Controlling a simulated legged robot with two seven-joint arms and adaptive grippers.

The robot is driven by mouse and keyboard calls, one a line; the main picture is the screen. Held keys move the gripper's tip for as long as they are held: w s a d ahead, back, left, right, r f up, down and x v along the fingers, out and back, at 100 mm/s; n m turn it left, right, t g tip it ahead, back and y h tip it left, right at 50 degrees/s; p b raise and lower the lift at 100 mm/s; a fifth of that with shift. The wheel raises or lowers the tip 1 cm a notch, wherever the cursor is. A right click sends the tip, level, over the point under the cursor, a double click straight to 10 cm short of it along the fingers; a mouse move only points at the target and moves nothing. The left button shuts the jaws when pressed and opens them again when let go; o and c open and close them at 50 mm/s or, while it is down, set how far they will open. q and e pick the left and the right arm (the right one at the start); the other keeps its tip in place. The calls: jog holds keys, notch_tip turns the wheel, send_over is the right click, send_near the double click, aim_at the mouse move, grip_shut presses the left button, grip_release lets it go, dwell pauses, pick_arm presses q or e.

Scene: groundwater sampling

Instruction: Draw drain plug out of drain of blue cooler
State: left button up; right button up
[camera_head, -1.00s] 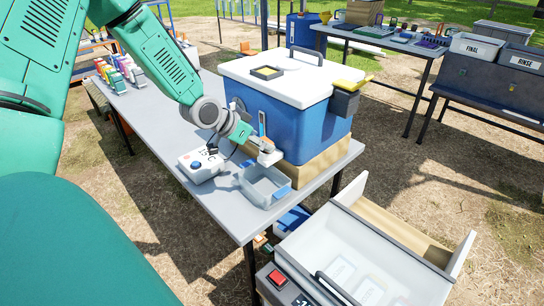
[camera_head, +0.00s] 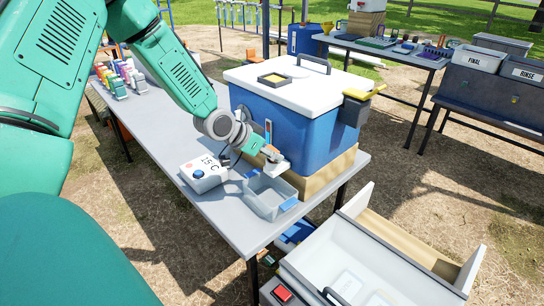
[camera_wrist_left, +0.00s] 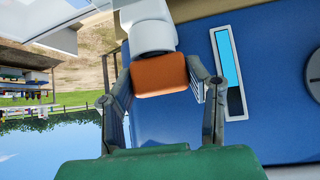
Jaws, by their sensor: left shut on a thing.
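The blue cooler (camera_head: 300,135) with a white lid stands on a tan block on the grey table. My left gripper (camera_head: 268,153) is low at its near side, beside the white drain (camera_head: 277,166). In the left wrist view the gripper (camera_wrist_left: 158,82) has its two fingers on either side of the orange drain plug (camera_wrist_left: 160,75) and is shut on it. The plug's upper edge meets the white drain (camera_wrist_left: 152,35) in that view; I cannot tell how deep it sits. My right gripper is not in view.
A clear tray (camera_head: 262,203) sits on the table (camera_head: 225,222) below the drain. A white meter (camera_head: 203,175) stands left of it. An open white drawer-like bin (camera_head: 345,240) is at the table's right. Coloured bottles (camera_head: 122,75) stand at the far left.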

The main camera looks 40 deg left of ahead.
pick_arm(q)
jog(key=shift+d+r, duration=0.1)
jog(key=shift+d, duration=0.2)
jog(key=shift+d+r+p, duration=0.2)
jog(key=shift+p, duration=0.15)
jog(key=shift+c, duration=0.4)
jog(key=shift+r, duration=0.25)
jog(key=shift+a+r+p, duration=0.1)
jog(key=shift+r+p, duration=0.1)
jog(key=shift+p, duration=0.15)
jog(key=shift+c, duration=0.2)
jog(key=shift+a+r+p, duration=0.2)
jog(key=shift+a+p, duration=0.1)
jog(key=shift+a, duration=0.15)
jog(key=shift+r, duration=0.15)
jog(key=shift+d+r+p, duration=0.55)
jog(key=shift+r+p, duration=0.65)
jog(key=shift+a+r, duration=0.1)
jog(key=shift+a, duration=0.35)
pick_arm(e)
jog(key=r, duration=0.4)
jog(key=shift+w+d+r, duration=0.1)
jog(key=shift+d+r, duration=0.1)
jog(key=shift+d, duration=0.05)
